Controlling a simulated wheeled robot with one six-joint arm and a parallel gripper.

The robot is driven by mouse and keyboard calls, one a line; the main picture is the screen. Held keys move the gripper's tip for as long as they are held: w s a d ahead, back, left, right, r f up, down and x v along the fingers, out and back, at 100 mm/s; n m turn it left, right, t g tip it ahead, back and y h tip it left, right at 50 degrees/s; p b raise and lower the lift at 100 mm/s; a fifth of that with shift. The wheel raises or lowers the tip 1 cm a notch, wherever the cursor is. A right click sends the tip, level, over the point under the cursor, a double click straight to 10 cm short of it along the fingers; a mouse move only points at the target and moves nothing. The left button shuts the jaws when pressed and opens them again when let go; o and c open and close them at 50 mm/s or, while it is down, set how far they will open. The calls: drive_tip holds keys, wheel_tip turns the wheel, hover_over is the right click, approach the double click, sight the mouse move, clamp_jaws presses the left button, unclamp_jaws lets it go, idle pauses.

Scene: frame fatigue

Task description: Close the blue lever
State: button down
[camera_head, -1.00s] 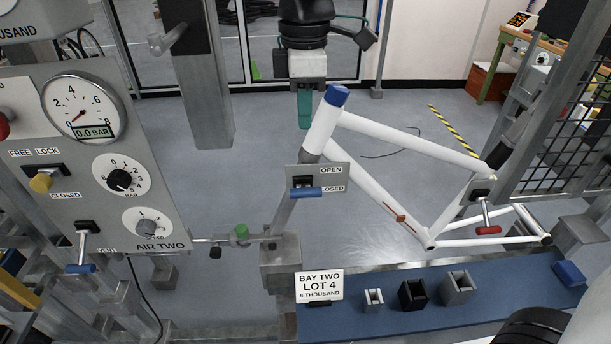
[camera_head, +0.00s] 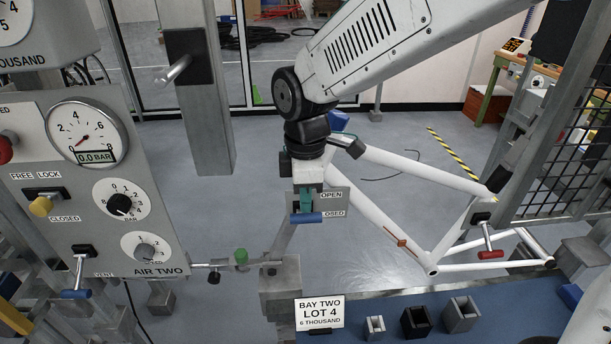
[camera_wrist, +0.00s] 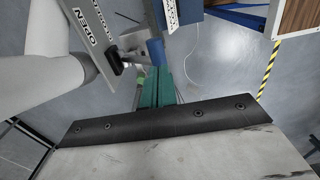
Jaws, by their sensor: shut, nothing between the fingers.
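The blue lever (camera_head: 306,218) sticks out from a grey plate (camera_head: 335,202) marked OPEN above and CLOSED below, beside the white bicycle frame's head tube. Its blue handle shows level with the lower label. My gripper (camera_head: 306,205) is shut and empty, with its green fingers just above the handle in the head view, hiding part of the lever's black mount. In the wrist view the green fingertips (camera_wrist: 158,74) are right at the end of the blue handle (camera_wrist: 155,52). I cannot tell whether they touch it.
The white frame (camera_head: 400,215) stands to the right, with a red-handled lever (camera_head: 490,254) at its rear. A gauge panel (camera_head: 95,190) with another blue-handled lever (camera_head: 76,294) is at the left. A blue bench (camera_head: 385,290) with small blocks lies below.

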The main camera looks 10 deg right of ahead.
drive_tip(key=shift+f, duration=0.65)
drive_tip(key=shift+s, duration=0.1)
